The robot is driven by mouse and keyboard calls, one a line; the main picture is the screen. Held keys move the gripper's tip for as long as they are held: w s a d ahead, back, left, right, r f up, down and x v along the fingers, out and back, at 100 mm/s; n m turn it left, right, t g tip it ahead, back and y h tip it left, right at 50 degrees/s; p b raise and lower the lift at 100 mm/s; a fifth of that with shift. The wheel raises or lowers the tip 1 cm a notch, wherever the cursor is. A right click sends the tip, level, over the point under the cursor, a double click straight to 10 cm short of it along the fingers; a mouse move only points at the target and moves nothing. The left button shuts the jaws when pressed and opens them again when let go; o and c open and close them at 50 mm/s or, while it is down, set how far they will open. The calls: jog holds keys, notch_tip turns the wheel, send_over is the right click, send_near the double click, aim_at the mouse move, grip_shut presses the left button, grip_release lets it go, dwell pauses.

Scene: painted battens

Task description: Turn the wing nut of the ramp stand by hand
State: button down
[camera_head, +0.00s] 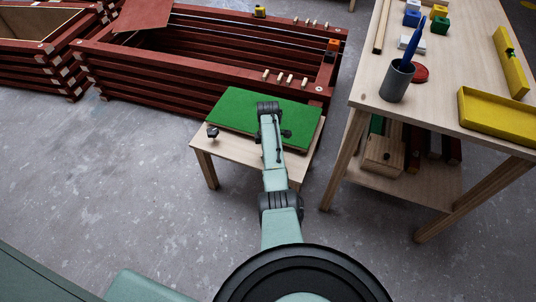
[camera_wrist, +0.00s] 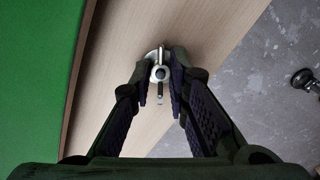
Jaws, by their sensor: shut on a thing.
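The ramp stand (camera_head: 200,148) is a low pale wooden stand with a green sloping board (camera_head: 232,108) on top. In the wrist view its wooden face (camera_wrist: 116,60) runs beside the green board (camera_wrist: 38,70). The metal wing nut (camera_wrist: 160,73) sits on this pale wood. My gripper (camera_wrist: 161,82) has its two dark fingers on either side of the wing nut, shut on it. The wing nut's outer edges are partly hidden by the fingertips. In the head view my arm hides the wing nut and the fingertips.
A dark knob (camera_head: 212,132) sticks out at the stand's left. A workbench (camera_head: 375,75) with a grey pen cup (camera_head: 396,84) and a yellow tray (camera_head: 495,117) stands to the right. Stacked red battens (camera_head: 200,62) lie behind. The grey floor (camera_head: 110,180) at left is clear.

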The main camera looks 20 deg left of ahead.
jog(key=shift+s+a, duration=0.1)
jog(key=shift+s, duration=0.05)
dwell(0.4)
jog(key=c, duration=1.5)
grip_release()
jog(key=shift+r, duration=0.55)
notch_tip(320, 180, up, 11)
